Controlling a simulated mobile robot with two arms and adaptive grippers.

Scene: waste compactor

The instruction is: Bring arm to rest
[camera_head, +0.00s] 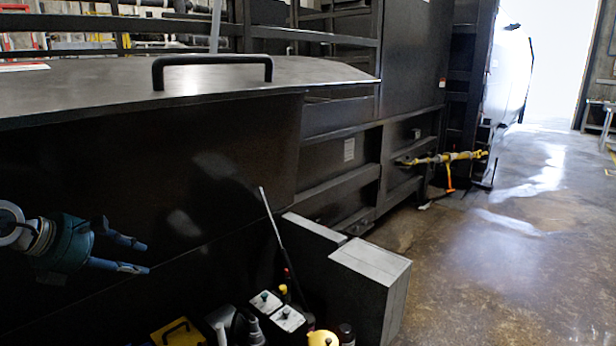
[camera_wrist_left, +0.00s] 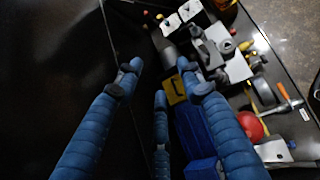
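My left gripper (camera_head: 147,257) is at the left of the head view, in front of the black side of the compactor (camera_head: 240,200). Its blue fingers are spread apart with nothing between them. In the left wrist view the fingers of the left gripper (camera_wrist_left: 160,75) also stand apart and empty, above a surface with tools and boxes. My right gripper is not in the head view.
A black handle (camera_head: 212,62) sits on the compactor's top. Below are control boxes (camera_head: 277,310), a thin upright rod (camera_head: 272,225) and grey-topped blocks (camera_head: 372,262). A red round thing (camera_wrist_left: 251,126) shows in the wrist view. Open floor (camera_head: 500,270) lies to the right.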

